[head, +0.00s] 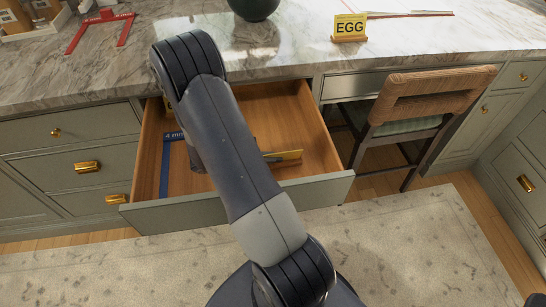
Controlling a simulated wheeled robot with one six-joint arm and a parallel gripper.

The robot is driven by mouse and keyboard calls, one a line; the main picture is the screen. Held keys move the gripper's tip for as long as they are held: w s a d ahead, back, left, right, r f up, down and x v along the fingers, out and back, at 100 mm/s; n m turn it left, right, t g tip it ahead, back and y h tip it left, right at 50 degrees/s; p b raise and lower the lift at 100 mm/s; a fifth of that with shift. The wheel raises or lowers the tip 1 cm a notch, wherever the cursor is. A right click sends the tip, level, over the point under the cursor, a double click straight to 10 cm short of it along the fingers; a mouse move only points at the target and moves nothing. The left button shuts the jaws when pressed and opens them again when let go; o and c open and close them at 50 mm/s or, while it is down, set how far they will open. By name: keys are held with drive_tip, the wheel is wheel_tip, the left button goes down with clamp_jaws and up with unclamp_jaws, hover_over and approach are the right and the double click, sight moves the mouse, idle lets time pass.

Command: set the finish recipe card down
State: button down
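A yellow card-like piece (284,156) shows inside the open drawer (240,203), just right of my arm. It is seen at a steep angle, so I cannot read it or tell whether it is the finish recipe card. My arm reaches over the drawer and hides most of my gripper, including its fingertips. I cannot see whether the gripper touches or holds the yellow piece.
A blue strip with white lettering (165,165) lies at the drawer's left. On the marble counter (110,70) are a yellow EGG sign (349,27), a dark round vessel (254,8) and a red frame (98,30). A chair (420,100) stands right of the drawer.

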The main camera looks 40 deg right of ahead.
drive_tip(key=shift+f, duration=0.1)
drive_tip(key=shift+f, duration=0.15)
drive_tip(key=c, duration=1.7)
unclamp_jaws()
drive_tip(key=shift+r, duration=0.3)
drive_tip(key=v, duration=1.2)
